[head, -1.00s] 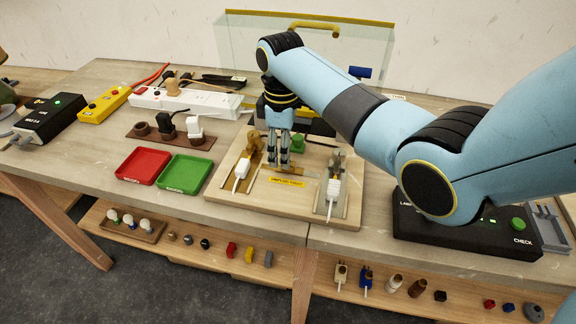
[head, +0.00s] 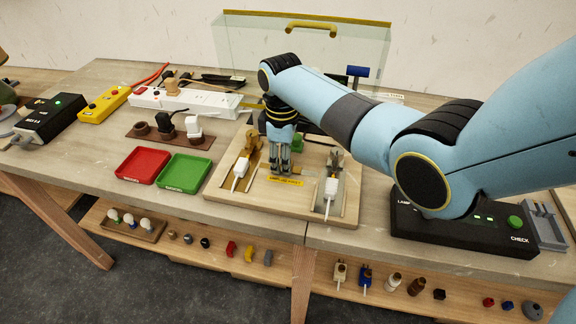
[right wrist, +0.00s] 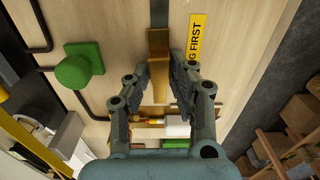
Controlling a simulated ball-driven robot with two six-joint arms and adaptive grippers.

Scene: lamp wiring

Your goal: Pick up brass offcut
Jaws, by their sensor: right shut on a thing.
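The brass offcut (right wrist: 158,46) shows in the right wrist view as a narrow brass strip between my right gripper's fingers. My right gripper (head: 281,172) is low over the middle of the wooden board (head: 225,198), between its two clamped white plugs, just behind the yellow label. It also shows in the right wrist view (right wrist: 161,72), with its fingers closed in on the strip. In the head view the gripper hides the offcut. I cannot tell whether the offcut is clear of the board. My left gripper is out of view.
A green knob (right wrist: 80,66) stands on the board beside the gripper. White plugs sit in fixtures at left (head: 240,168) and right (head: 331,190). Red (head: 143,165) and green (head: 184,173) trays lie left of the board. A black check box (head: 465,233) stands at right.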

